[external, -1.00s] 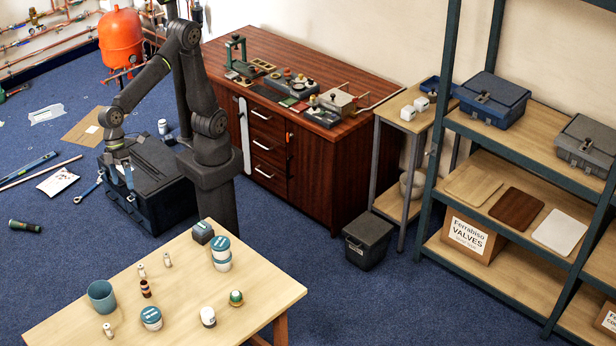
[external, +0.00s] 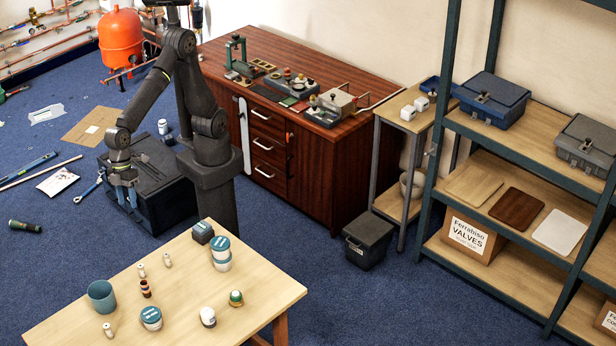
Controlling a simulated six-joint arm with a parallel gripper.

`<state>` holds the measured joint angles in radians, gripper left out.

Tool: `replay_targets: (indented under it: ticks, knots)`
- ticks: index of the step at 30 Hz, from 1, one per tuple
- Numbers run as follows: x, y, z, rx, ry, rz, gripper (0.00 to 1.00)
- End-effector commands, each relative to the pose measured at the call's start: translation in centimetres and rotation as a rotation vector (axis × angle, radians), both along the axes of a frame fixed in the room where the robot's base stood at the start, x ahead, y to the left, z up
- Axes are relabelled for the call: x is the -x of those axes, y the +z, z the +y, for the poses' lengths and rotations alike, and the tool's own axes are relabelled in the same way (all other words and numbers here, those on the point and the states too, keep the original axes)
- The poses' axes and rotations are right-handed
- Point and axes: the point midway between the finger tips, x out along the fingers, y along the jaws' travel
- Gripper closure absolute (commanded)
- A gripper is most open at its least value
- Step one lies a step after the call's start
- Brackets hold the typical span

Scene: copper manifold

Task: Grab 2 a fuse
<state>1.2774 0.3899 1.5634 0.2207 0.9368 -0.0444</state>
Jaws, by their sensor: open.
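Several small pale cylinders that look like fuses stand on the light wooden table: one fuse (external: 141,271) near its left-back part, another fuse (external: 167,260) to the right of it, and a third fuse (external: 108,331) near the front left. They are too small to read any marking. My gripper (external: 127,203) points down with its fingers apart and nothing visible between them. It hangs in front of the black toolbox, behind the table's left-back edge, and is apart from the fuses.
On the table (external: 258,292) a teal cup (external: 102,297), a striped brown piece (external: 145,288), teal-lidded tubs (external: 151,318), a dark block (external: 203,232), a white-and-black piece (external: 208,317) and a green-and-white piece (external: 236,298) stand near the fuses. The black toolbox (external: 171,190) is on the floor.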

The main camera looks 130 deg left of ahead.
Motion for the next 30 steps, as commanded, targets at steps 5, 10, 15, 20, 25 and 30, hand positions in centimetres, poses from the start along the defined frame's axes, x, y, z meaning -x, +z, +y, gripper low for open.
replay_targets:
  ticks: [5,10,15,20,25,30]
  knots:
    - [-4.1,-4.9,-0.7,0.067,0.241,0.125,0.53]
    - [-5.5,-7.1,-1.1,0.095,0.335,0.171,0.53]
    - [-5.9,-10.0,-1.7,0.095,0.336,0.172,0.53]
    - [-6.3,-13.1,-2.4,0.094,0.336,0.171,0.53]
    - [-6.8,-16.2,-3.1,0.094,0.334,0.171,0.53]
    - [-7.1,-17.9,-3.6,0.096,0.333,0.170,0.53]
